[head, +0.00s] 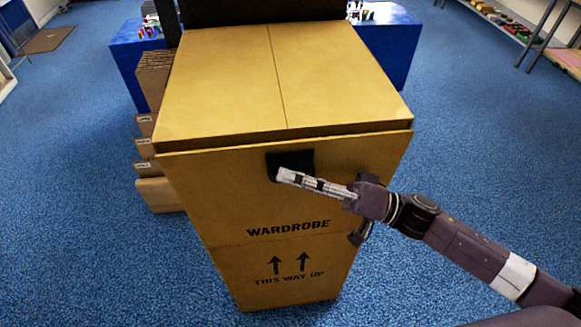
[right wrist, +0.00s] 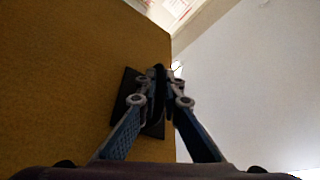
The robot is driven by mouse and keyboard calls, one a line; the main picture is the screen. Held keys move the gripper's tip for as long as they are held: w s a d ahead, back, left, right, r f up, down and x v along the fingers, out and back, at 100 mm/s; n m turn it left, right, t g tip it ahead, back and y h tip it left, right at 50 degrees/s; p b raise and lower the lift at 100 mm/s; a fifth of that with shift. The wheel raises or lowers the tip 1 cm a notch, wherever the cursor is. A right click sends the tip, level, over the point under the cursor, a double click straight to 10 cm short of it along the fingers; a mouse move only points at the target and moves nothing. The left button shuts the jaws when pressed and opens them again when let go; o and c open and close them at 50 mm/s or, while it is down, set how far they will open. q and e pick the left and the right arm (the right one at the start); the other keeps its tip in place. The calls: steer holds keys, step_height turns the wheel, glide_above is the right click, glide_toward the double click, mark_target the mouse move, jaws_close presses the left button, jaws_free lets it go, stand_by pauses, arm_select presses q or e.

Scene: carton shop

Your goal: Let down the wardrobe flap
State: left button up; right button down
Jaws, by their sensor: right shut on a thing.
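The tall brown wardrobe carton (head: 230,80) stands upright in the middle of the head view, its top closed. Its front flap (head: 215,180) is up, with a crease below the word WARDROBE and a narrow dark line between flap and top. A black grip patch (head: 300,160) sits near the flap's upper edge; it also shows in the right wrist view (right wrist: 129,95). My right gripper (head: 283,175) reaches in from the right, its fingertips at this patch. In the right wrist view the fingers (right wrist: 159,78) are shut on the black grip. My left gripper is out of view.
Folded cardboard sheets (head: 155,80) stand left of the carton. Blue-covered tables (head: 390,50) with small items are behind it. Shelving (head: 510,25) stands at the far right. The blue carpet (head: 470,130) around the carton is largely clear.

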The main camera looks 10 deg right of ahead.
steer(key=s+f+n+g+y+b, duration=0.1)
steer(key=s+f+n+b, duration=0.2)
steer(key=s, duration=0.6)
steer(key=s+f+n+g+y+b, duration=0.1)
steer(key=s+f+n+g+b, duration=0.1)
steer(key=s+f+n, duration=0.3)
steer(key=s+f+b, duration=0.1)
steer(key=s, duration=0.3)
steer(key=shift+s, duration=0.35)
steer(key=c, duration=2.4)
jaws_free()
steer(key=shift+r, duration=0.1)
steer(key=shift+d, duration=0.1)
steer(key=v, duration=1.2)
steer(key=shift+w+f, duration=0.15)
steer(key=shift+f, duration=0.15)
steer(key=shift+c, duration=0.3)
